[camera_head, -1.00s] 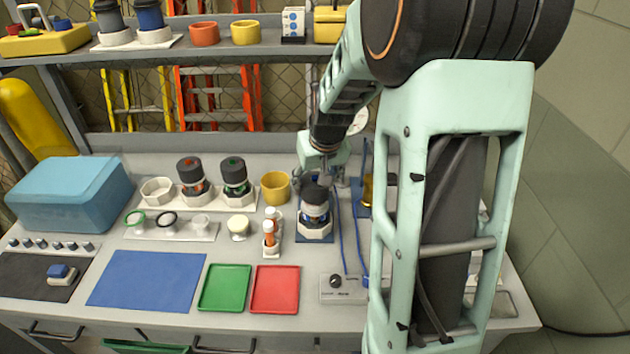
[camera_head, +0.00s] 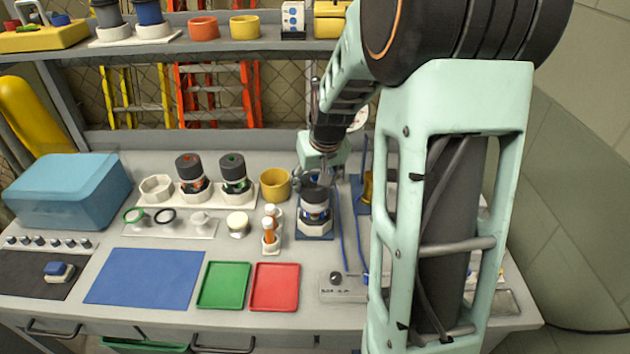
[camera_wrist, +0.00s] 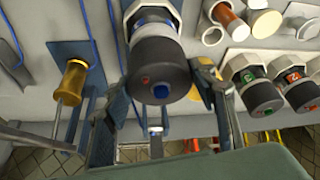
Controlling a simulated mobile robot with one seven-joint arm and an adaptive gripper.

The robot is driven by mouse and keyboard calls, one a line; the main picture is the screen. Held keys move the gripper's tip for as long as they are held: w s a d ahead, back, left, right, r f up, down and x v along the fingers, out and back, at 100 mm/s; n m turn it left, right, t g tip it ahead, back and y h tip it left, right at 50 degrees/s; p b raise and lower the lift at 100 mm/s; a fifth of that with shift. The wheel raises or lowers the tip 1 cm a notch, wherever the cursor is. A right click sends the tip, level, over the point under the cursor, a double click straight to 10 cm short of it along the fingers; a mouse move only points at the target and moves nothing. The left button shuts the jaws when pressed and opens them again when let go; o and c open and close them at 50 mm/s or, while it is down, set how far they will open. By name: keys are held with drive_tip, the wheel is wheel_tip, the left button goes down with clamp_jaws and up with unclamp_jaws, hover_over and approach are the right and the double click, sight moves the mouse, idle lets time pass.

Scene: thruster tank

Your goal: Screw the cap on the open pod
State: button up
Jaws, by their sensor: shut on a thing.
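The pod (camera_head: 315,211), white with a blue band, stands upright in a white octagonal holder on a blue plate. A dark cap (camera_head: 314,193) sits on its top. In the wrist view, the cap (camera_wrist: 160,72) has a red mark and a blue mark on its face, and the pod (camera_wrist: 150,20) shows behind it. My gripper (camera_head: 322,180) is over the pod from behind. In the wrist view, the fingers of my gripper (camera_wrist: 165,90) lie on both sides of the cap, shut on it. The thread between cap and pod is hidden.
Two capped pods (camera_head: 233,175) stand in a white rack at left. A yellow cup (camera_head: 275,185) and orange-filled vials (camera_head: 269,234) are close on the left. A gold cylinder (camera_wrist: 72,80) stands on a blue plate opposite. Green (camera_head: 223,286) and red (camera_head: 275,287) trays lie in front.

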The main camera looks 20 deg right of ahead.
drive_tip(key=shift+f+b, duration=1)
drive_tip(key=shift+f, duration=0.05)
idle(0.4)
drive_tip(key=o, duration=1.2)
drive_tip(key=shift+r, duration=0.1)
drive_tip(key=v, duration=1.2)
